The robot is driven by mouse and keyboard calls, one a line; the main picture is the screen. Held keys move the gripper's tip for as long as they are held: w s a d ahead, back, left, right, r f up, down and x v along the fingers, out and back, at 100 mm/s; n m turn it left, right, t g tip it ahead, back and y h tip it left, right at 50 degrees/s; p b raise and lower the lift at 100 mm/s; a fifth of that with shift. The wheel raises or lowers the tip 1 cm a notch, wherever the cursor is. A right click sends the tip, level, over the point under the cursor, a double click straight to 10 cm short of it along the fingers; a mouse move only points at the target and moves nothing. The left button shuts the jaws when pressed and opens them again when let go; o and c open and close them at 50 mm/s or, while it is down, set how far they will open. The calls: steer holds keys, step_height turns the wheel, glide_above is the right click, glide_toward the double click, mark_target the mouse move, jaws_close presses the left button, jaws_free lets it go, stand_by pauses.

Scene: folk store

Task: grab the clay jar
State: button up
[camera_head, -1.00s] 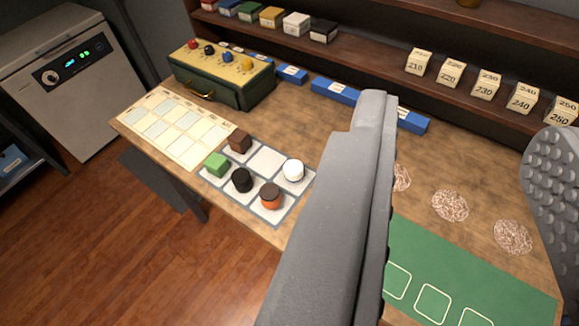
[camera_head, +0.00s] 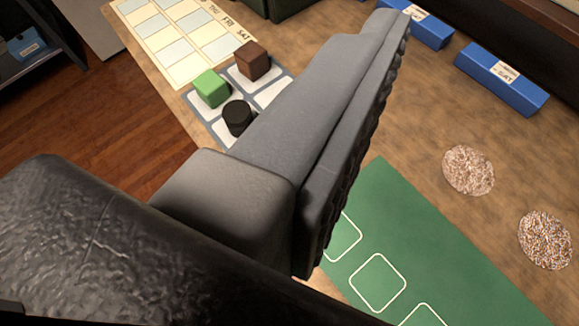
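No clay jar shows in the current view. One grey finger of my gripper (camera_head: 325,125) crosses the middle of the picture, its ribbed inner pad facing right. The other finger is outside the frame. The space to the right of the visible finger is empty, and nothing is held. The finger is above the wooden table (camera_head: 410,110) and hides part of a grid mat.
A green block (camera_head: 212,88), a brown block (camera_head: 252,62) and a black cylinder (camera_head: 237,118) stand on the grid mat. A green mat (camera_head: 420,265), two speckled discs (camera_head: 468,170) and blue boxes (camera_head: 500,78) lie to the right. A calendar sheet (camera_head: 180,45) lies at upper left.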

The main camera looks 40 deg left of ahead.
steer(key=a+f+n+g+y, duration=0.15)
steer(key=a+f, duration=0.45)
steer(key=f, duration=0.7)
steer(key=a+f+n+g+y, duration=0.1)
steer(key=a+f+n+y, duration=0.15)
steer(key=a+f, duration=0.75)
steer(key=shift+m+t+y, duration=0.25)
steer(key=shift+m+y, duration=0.15)
steer(key=shift+m, duration=0.1)
steer(key=w+f+b, duration=0.1)
steer(key=w+f, duration=0.2)
steer(key=w+f+b, duration=0.1)
steer(key=w+f, duration=0.2)
steer(key=w, duration=0.1)
steer(key=shift+d+f, duration=0.15)
steer(key=shift+f, duration=0.05)
steer(key=x, duration=0.2)
steer(key=b+x, duration=0.1)
steer(key=x, duration=0.1)
steer(key=shift+s+f, duration=0.1)
steer(key=shift+f, duration=0.3)
steer(key=shift+w+a, duration=0.4)
steer(key=c, duration=1.1)
